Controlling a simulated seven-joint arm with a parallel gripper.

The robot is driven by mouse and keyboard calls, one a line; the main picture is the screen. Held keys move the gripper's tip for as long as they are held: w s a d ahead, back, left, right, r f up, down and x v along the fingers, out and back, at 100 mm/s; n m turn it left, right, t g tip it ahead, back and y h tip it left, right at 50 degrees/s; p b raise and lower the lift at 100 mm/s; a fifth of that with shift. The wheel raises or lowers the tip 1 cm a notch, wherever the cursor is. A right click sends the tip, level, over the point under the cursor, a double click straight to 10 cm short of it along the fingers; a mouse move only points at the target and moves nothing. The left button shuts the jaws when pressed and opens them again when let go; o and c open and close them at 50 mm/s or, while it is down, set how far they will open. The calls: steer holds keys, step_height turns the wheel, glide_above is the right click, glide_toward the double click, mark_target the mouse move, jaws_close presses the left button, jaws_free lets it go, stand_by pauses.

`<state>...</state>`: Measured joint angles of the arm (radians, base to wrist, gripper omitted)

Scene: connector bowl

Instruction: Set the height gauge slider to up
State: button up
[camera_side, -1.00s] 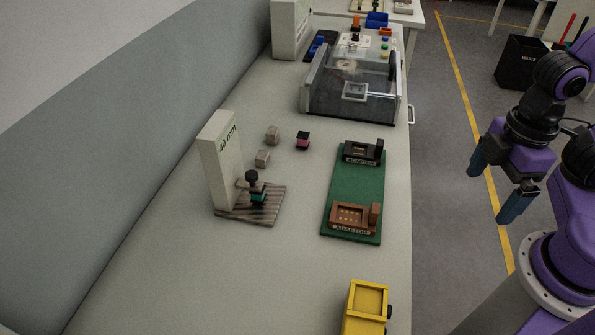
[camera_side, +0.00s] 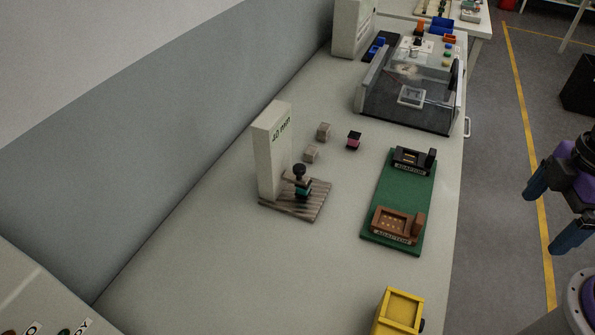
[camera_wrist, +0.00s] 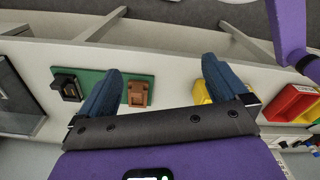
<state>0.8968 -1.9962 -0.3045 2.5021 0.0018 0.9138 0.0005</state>
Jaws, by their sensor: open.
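The height gauge (camera_side: 271,155) is a pale upright column marked "40 mm" on a striped base (camera_side: 312,209), left of the table's middle in the side view. Its slider (camera_side: 302,183), with a dark round knob and a teal part, sits low beside the column, near the base. My gripper (camera_side: 553,210) is open and empty, at the right edge of the side view, past the table's right edge and far from the gauge. In the wrist view my gripper (camera_wrist: 162,65) shows two blue fingers spread apart. I cannot make out the gauge there.
A green board (camera_side: 403,196) with a black and a brown adaptor holder lies between gripper and gauge. Small grey blocks (camera_side: 323,131) and a pink-black block (camera_side: 354,140) lie behind the gauge. A yellow bin (camera_side: 399,311) stands in front, a clear-lidded box (camera_side: 411,90) behind.

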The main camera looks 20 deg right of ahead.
stand_by(0.3)
steer(key=c, duration=0.3)
steer(key=shift+w+a+r, duration=0.1)
steer(key=shift+w+a, duration=0.15)
steer(key=shift+a, duration=0.1)
steer(key=c, duration=0.5)
step_height(320, 180, up, 5)
steer(key=t+y, duration=0.2)
steer(key=y, duration=0.2)
glide_above(301, 167)
steer(key=s+d, duration=0.4)
steer(key=d, duration=0.2)
steer(key=shift+m, duration=0.3)
steer(key=x, duration=1.1)
steer(key=d+x, duration=0.1)
steer(key=x, duration=0.5)
steer(key=shift+w, duration=0.2)
